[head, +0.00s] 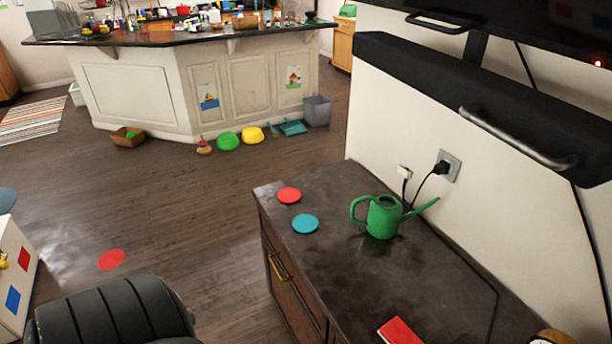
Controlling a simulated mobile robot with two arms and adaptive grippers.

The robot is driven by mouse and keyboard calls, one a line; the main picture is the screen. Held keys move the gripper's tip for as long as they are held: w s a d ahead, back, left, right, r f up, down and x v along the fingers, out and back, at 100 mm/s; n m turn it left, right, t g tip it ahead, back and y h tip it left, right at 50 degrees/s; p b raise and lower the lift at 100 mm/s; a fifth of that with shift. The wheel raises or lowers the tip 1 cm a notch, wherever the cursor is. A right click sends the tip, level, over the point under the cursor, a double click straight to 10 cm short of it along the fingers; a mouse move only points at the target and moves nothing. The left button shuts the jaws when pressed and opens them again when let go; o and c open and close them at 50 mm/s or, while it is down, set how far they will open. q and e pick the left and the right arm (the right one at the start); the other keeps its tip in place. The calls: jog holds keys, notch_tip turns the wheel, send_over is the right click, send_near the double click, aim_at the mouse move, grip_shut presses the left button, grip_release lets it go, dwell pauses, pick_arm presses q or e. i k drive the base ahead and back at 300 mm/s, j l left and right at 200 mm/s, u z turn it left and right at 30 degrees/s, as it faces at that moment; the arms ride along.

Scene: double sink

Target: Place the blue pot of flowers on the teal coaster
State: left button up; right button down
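The teal coaster (305,224) lies flat and bare on the dark top of the low cabinet (350,270), close to its left edge. A red coaster (289,195) lies just behind it. I do not see a blue pot of flowers in the head view. Neither of my grippers shows in this view, so I cannot see what they hold.
A green watering can (383,217) stands right of the coasters, near the wall outlet (448,166). A red flat object (399,331) lies at the cabinet's front. A black ribbed shape (115,312) fills the lower left. The wooden floor (190,210) is mostly clear towards the kitchen island (210,85).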

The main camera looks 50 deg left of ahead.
aim_at(305, 223)
jog(key=u, duration=0.75)
jog(key=i+j+u, duration=0.2)
jog(key=i+j, duration=0.15)
jog(key=j, duration=0.2)
jog(key=i+j+u, duration=0.25)
jog(key=i+j, duration=0.5)
jog(key=j, duration=0.15)
